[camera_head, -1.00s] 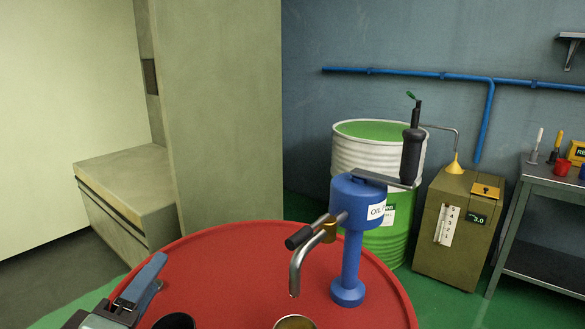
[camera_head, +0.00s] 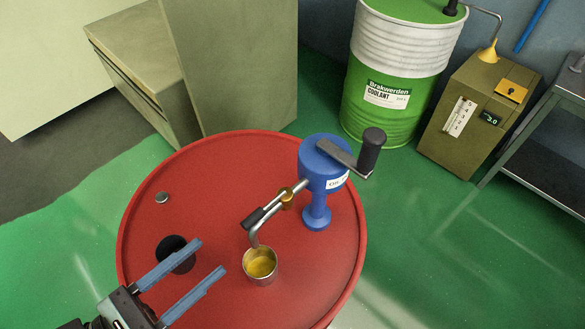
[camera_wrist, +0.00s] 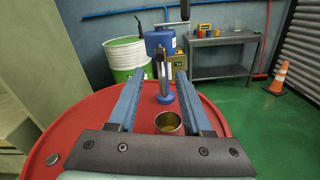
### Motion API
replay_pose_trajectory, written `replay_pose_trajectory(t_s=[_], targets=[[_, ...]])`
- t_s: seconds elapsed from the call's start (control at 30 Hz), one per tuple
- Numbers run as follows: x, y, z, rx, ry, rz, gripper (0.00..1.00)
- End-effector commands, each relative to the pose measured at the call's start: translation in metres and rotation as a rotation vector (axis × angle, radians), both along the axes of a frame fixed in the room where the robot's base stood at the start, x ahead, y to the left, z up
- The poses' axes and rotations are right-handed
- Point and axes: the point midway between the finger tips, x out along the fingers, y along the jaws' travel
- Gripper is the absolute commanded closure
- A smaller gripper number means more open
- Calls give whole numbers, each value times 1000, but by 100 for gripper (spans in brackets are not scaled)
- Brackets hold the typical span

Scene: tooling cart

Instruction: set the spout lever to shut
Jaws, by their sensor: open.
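The blue oil pump (camera_head: 318,182) stands on a red drum (camera_head: 228,150). Its spout (camera_head: 256,236) runs out to the left and bends down over a metal cup (camera_head: 262,266) holding yellow liquid. A brass valve (camera_head: 287,198) sits on the spout pipe. The black-gripped spout lever (camera_head: 254,218) points away from the pump, roughly along the pipe. My gripper (camera_head: 211,255) is open and empty, left of the cup and apart from the lever. In the wrist view, the pump (camera_wrist: 160,43) and spout show between my fingers (camera_wrist: 158,75); the lever is hard to make out there.
The pump's crank (camera_head: 371,150) sticks out to the right. A dark hole (camera_head: 176,254) and a small cap (camera_head: 162,198) are on the drum top. A green coolant drum (camera_head: 385,70), an olive box (camera_head: 475,120) and a grey bench (camera_head: 550,135) stand behind.

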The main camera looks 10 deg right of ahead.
Motion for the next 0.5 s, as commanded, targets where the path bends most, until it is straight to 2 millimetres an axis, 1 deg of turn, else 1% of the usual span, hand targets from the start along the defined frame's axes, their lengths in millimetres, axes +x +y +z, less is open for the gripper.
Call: replay_pose_trajectory(t_s=[0.07,0.17,0.27,0.5], targets=[[0,-1,1,-5,1,0,50],[5,-8,1,-4,2,-3,50],[14,-21,1,-4,2,-3,50],[44,-63,1,-3,1,-5,50]])
